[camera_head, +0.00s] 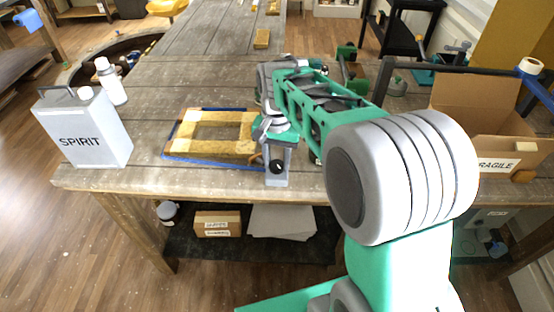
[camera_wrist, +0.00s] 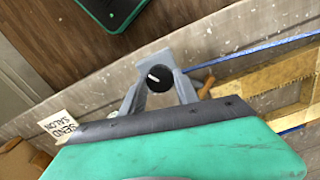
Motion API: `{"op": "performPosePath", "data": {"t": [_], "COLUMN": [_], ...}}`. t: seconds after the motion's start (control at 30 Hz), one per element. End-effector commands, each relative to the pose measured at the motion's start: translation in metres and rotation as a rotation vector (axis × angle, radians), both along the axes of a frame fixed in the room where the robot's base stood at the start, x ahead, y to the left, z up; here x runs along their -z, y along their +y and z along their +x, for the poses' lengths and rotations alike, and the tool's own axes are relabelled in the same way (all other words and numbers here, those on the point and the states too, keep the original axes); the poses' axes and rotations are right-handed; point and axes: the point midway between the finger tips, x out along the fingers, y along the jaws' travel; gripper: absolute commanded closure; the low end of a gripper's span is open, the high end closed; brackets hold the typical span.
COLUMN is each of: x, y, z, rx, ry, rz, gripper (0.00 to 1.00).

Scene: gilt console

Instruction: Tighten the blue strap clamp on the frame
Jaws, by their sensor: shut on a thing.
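The gilt frame (camera_head: 183,148) lies flat on the workbench, with pale patches at its corners. The blue strap (camera_head: 205,160) runs along its near edge and shows behind it. The strap also shows in the wrist view (camera_wrist: 240,52), leading toward my gripper (camera_wrist: 157,76). My gripper is at the frame's near right corner, by the bench edge. Its grey fingers are shut on the clamp's round black knob (camera_wrist: 160,77), which has a white mark. The knob also shows in the head view (camera_head: 277,167). The clamp's body is mostly hidden by my fingers. An orange-brown handle (camera_wrist: 206,88) sits beside them.
A grey SPIRIT can (camera_head: 85,135) and a white bottle (camera_head: 111,82) stand left of the frame. A cardboard box (camera_head: 470,120) stands at the right. Boxes (camera_head: 218,224) lie on the shelf below.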

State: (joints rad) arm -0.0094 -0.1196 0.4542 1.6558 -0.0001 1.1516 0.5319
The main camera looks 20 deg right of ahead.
Motion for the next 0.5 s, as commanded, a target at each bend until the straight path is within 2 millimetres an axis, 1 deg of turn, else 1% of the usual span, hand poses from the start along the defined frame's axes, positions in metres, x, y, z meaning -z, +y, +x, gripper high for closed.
{"op": "performPosePath", "data": {"t": [0.2,0.5], "x": [-0.0009,-0.0009], "y": [-0.0001,0.0], "z": [0.0005,0.0007], "rx": [0.047,0.055], "ry": [-0.002,-0.002], "rz": [0.0,0.0], "gripper": [1.0,1.0]}}
